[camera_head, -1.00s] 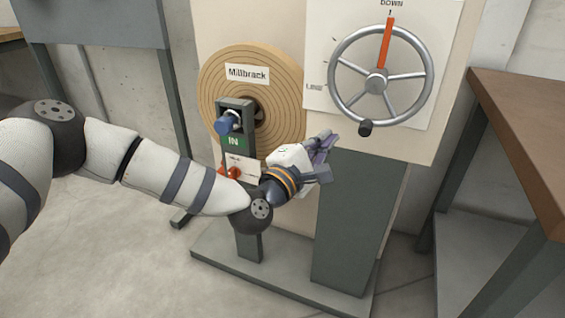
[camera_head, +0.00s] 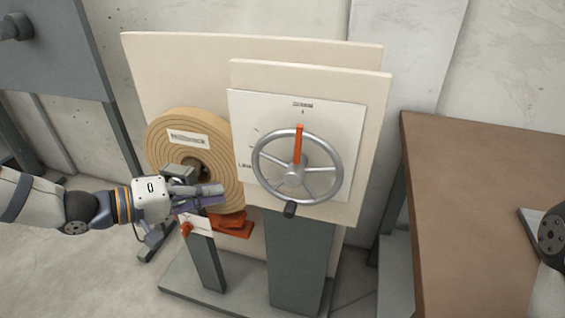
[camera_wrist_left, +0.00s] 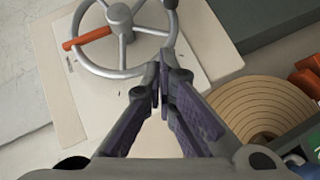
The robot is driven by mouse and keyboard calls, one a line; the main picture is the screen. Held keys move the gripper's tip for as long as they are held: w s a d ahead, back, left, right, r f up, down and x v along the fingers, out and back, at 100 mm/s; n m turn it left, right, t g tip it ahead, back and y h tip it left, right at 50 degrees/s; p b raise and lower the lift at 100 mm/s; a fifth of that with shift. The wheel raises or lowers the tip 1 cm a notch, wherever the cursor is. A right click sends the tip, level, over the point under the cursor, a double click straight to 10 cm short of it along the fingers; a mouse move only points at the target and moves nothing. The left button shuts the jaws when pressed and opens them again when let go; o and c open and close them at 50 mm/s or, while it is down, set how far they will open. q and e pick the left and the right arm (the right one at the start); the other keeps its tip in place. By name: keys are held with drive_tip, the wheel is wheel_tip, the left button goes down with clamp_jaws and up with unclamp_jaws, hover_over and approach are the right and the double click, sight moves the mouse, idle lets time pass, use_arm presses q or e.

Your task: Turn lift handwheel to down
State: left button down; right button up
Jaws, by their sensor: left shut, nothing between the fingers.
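The lift handwheel (camera_head: 256,165) is a silver spoked wheel on a white dial plate (camera_head: 348,118). Its orange pointer (camera_head: 299,145) points straight up at the top mark, whose label is too small to read now. A black knob (camera_head: 290,209) sits at the rim's bottom. My left gripper (camera_head: 221,192) is shut and empty, left of the wheel and in front of the roll, apart from the rim. In the left wrist view its fingertips (camera_wrist_left: 162,85) are together, below the wheel rim (camera_wrist_left: 88,67) in the picture. My right gripper is out of view.
A tan wound roll (camera_head: 160,125) with a white label stands behind my left gripper. An orange part (camera_head: 232,226) is below it. A brown-topped table (camera_head: 480,190) stands at the right. My right arm shows at the right edge.

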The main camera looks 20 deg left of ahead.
use_arm(q)
wheel_tip(320, 180, down, 3)
drive_tip(key=b, duration=0.4)
approach(288, 200)
drive_tip(key=w, duration=0.3)
drive_tip(key=shift+w+d+f, duration=0.1)
drive_tip(key=shift+d+f, duration=0.1)
drive_tip(key=shift+d, duration=0.4)
drive_tip(key=shift+d+f, duration=0.15)
drive_tip(key=shift+d, duration=0.5)
drive_tip(key=shift+d+f, duration=0.2)
drive_tip(key=shift+d, duration=0.15)
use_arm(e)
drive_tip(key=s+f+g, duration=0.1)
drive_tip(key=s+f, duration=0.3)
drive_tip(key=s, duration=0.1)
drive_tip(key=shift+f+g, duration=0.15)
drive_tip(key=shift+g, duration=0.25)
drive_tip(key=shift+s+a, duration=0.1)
use_arm(q)
drive_tip(key=shift+d+f+b, duration=0.4)
drive_tip(key=shift+d+b, duration=0.2)
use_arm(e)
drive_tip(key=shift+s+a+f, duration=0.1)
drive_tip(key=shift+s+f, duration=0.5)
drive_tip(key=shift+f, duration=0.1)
use_arm(q)
drive_tip(key=shift+h, duration=0.3)
